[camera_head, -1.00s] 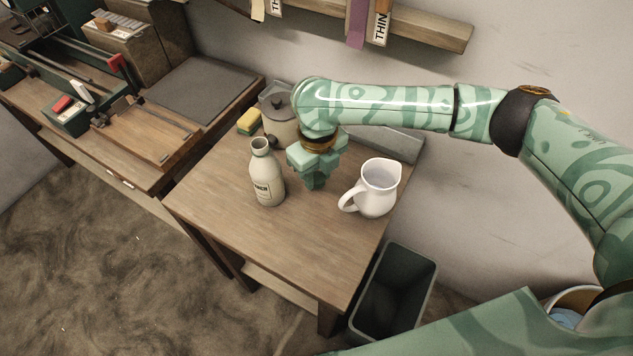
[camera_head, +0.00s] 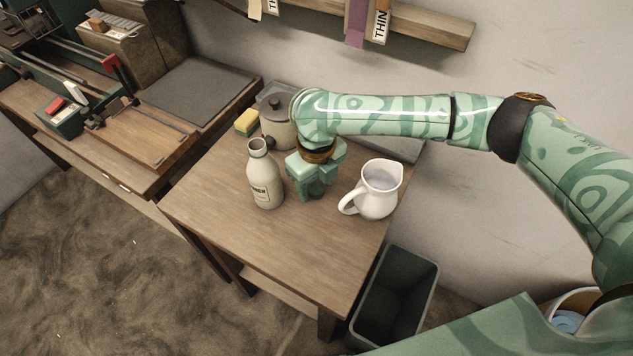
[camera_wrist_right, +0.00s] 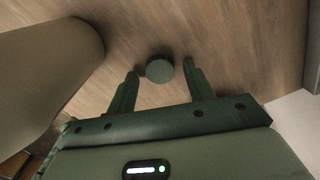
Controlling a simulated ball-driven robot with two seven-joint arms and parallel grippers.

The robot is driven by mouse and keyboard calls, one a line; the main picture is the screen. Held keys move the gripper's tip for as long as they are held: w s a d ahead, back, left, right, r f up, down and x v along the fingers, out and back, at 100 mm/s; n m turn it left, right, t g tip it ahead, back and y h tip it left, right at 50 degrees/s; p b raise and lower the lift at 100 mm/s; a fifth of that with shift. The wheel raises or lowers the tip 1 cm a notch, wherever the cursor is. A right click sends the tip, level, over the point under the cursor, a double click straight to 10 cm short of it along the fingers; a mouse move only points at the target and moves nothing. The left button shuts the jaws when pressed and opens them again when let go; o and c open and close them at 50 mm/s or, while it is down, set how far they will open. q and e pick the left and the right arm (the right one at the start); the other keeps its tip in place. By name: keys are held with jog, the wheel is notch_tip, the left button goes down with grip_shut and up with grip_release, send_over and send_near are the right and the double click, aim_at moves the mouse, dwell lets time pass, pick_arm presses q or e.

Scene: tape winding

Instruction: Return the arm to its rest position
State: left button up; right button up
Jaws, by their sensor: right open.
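My right arm reaches in from the right in the head view. Its gripper (camera_head: 314,192) points down over the small table (camera_head: 270,245), between the bottle (camera_head: 265,182) and the white pitcher (camera_head: 377,192). The jaws (camera_wrist_right: 160,85) are open in the wrist view. A small round green piece (camera_wrist_right: 159,69) shows between and just beyond the fingertips, against the wood. I cannot tell whether the fingers touch it. The bottle's side (camera_wrist_right: 45,75) looms at the left of the wrist view. My left gripper is not in view.
A lidded pot (camera_head: 277,118) and a yellow sponge (camera_head: 246,122) stand at the table's back. A wall shelf (camera_head: 430,27) is behind, and a dark bin (camera_head: 398,290) stands below right. A workbench (camera_head: 165,145) is at the left. The table's front is clear.

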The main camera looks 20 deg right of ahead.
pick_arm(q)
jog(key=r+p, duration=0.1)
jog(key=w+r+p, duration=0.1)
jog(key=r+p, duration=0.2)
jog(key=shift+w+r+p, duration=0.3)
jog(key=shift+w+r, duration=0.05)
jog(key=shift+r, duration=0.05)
pick_arm(e)
notch_tip(320, 180, up, 12)
jog(key=shift+f, duration=0.25)
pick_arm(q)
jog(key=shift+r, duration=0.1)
pick_arm(e)
jog(key=shift+r, duration=0.1)
